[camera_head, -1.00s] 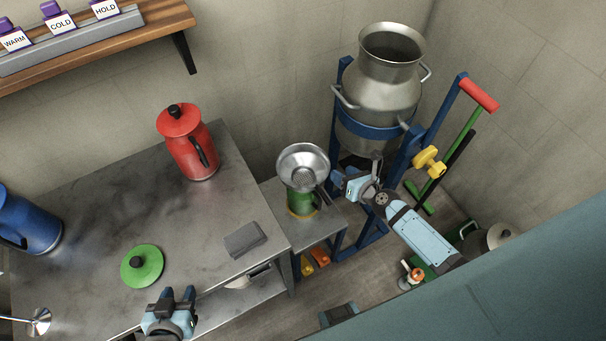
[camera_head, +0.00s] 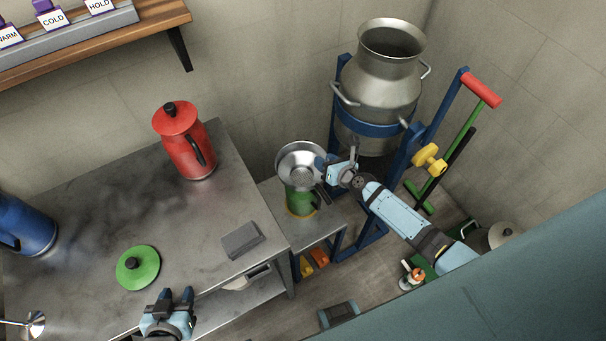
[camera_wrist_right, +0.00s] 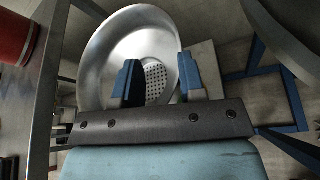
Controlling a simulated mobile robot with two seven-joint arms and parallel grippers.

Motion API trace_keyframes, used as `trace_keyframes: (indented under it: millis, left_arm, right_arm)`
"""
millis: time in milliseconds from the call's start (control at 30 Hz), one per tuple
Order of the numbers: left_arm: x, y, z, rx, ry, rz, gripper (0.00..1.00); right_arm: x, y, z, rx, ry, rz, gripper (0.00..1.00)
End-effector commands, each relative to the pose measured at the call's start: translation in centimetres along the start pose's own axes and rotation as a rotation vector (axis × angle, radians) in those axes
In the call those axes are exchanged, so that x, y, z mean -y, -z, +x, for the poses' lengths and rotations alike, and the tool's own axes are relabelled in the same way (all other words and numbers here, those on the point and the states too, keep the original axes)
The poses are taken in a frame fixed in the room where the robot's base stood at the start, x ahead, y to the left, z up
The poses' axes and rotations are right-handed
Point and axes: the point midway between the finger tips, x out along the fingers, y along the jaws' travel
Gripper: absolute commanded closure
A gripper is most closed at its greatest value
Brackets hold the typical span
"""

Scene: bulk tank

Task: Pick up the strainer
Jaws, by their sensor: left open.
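The strainer (camera_head: 300,160) is a shiny metal bowl with a perforated bottom. It sits on top of a green jug (camera_head: 300,201) on a low stand beside the metal table. My right gripper (camera_head: 325,168) is at the strainer's right rim. In the right wrist view its two blue fingers (camera_wrist_right: 160,82) are spread apart, and the strainer bowl (camera_wrist_right: 120,55) lies just beyond and between them. Whether a finger touches the rim I cannot tell. My left gripper (camera_head: 175,296) is open and empty above the front edge of the table.
A large milk can (camera_head: 381,85) stands in a blue frame behind my right gripper. The metal table (camera_head: 85,205) holds a red jug (camera_head: 182,150), a green lid (camera_head: 137,267), a grey block (camera_head: 242,240) and a blue jug (camera_head: 25,225).

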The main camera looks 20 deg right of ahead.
Motion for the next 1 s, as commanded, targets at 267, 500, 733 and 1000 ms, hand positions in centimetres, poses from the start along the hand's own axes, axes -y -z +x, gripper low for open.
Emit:
trace_keyframes:
  millis: [267, 500, 733, 1000]
  left_arm:
    - [-0.03, 0.01, 0.0, 0.0, 0.0, 0.0, 0.57]
    - [-0.04, 0.04, 0.0, -0.001, -0.001, 0.0, 0.57]
    - [-0.06, 0.05, 0.01, -0.002, -0.001, -0.001, 0.57]
    - [-0.07, 0.04, 0.01, -0.002, -0.001, -0.001, 0.57]
  right_arm:
    - [0.07, 0.2, -0.04, -0.003, 0.001, -0.001, 1.0]
    - [0.08, 0.41, -0.08, -0.006, 0.001, -0.002, 1.0]
    - [0.08, 0.55, -0.1, -0.009, 0.001, -0.002, 1.0]
    - [0.07, 0.66, -0.12, -0.01, 0.001, -0.002, 1.0]
